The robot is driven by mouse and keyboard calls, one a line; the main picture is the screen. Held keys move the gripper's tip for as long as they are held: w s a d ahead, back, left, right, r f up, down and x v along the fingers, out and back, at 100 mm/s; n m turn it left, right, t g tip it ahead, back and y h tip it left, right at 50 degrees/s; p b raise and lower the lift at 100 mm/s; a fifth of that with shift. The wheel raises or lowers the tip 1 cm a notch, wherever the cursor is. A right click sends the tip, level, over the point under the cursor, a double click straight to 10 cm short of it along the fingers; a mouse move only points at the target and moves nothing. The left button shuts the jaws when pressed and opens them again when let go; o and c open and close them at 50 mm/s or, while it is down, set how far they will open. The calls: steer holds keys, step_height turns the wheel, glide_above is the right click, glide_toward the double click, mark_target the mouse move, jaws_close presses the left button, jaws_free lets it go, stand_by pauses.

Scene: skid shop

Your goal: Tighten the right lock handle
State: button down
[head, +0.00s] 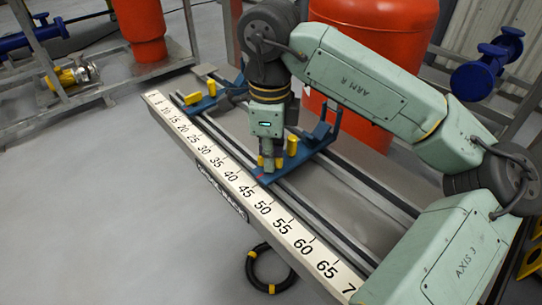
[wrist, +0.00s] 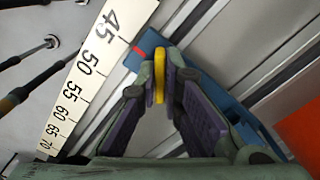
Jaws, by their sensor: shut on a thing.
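The right blue carriage (head: 302,158) sits across the rail near the 45 to 50 marks of the scale. Its yellow lock handle (wrist: 160,82) stands between my fingertips in the wrist view. My gripper (head: 267,158) points down over the front part of this carriage. The wrist view shows my gripper (wrist: 160,75) shut on the handle, with a finger on each side. My fingers hide part of the handle and its pivot. A small red mark (wrist: 139,51) shows on the carriage beside the scale.
A left blue carriage (head: 201,105) with yellow parts sits near the 10 to 20 marks. The white scale (head: 240,190) runs along the rail's front edge. An orange tank (head: 372,100) stands behind. A black ring (head: 270,268) lies on the otherwise open floor in front.

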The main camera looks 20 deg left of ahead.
steer(key=shift+n, duration=1.3)
steer(key=shift+b, duration=0.4)
steer(key=n, duration=0.2)
steer(key=shift+f+n+b, duration=0.1)
steer(key=shift+n+b, duration=0.2)
steer(key=shift+b, duration=0.05)
steer(key=shift+n, duration=0.4)
steer(key=n, duration=0.3)
steer(key=shift+n, duration=0.3)
